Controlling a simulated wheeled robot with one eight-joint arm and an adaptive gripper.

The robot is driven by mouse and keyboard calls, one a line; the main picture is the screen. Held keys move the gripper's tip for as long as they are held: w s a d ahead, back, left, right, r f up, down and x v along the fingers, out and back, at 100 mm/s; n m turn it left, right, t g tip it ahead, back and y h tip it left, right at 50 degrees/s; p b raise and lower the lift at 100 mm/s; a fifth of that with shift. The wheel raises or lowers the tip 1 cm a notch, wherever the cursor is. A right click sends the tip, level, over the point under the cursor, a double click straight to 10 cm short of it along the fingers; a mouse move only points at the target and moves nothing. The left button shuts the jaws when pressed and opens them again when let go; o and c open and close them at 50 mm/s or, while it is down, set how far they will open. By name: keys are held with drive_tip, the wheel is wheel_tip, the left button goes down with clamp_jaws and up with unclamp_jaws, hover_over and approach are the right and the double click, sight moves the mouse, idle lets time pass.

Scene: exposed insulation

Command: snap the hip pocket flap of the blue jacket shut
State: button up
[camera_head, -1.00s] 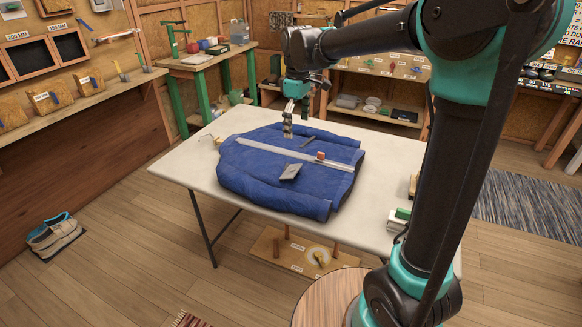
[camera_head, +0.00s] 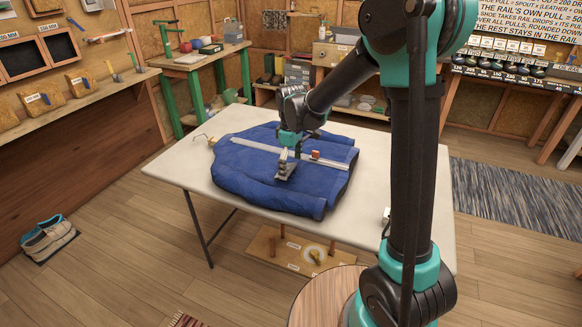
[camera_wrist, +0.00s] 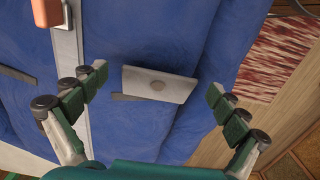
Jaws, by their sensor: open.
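The blue jacket (camera_head: 245,176) lies spread on the table, with a pale strip (camera_head: 255,145) running along its length. The hip pocket flap (camera_wrist: 158,85) is a small grey panel with a round snap at its middle. In the wrist view it lies between my open fingers and touches neither. It looks slightly tilted, and I cannot tell whether its snap is fastened. A dark pocket slit (camera_wrist: 127,97) shows beside it. My gripper (camera_head: 284,170) is open and empty above the flap, partly hiding it in the head view. It also shows in the wrist view (camera_wrist: 158,83).
A red slider (camera_head: 315,155) sits on the strip; it also shows in the wrist view (camera_wrist: 47,12). The pale table (camera_head: 185,170) has bare room around the jacket.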

drive_tip(key=shift+f, duration=0.15)
drive_tip(key=shift+c, duration=0.4)
drive_tip(key=c, duration=1.1)
drive_tip(key=shift+s+d+f+t+y, duration=0.1)
drive_tip(key=shift+d+f+t+y, duration=0.25)
drive_tip(key=shift+y, duration=0.45)
drive_tip(key=shift+s+f+y, duration=0.1)
drive_tip(key=shift+f+y, duration=0.15)
drive_tip(key=shift+y, duration=0.35)
drive_tip(key=o, duration=1.2)
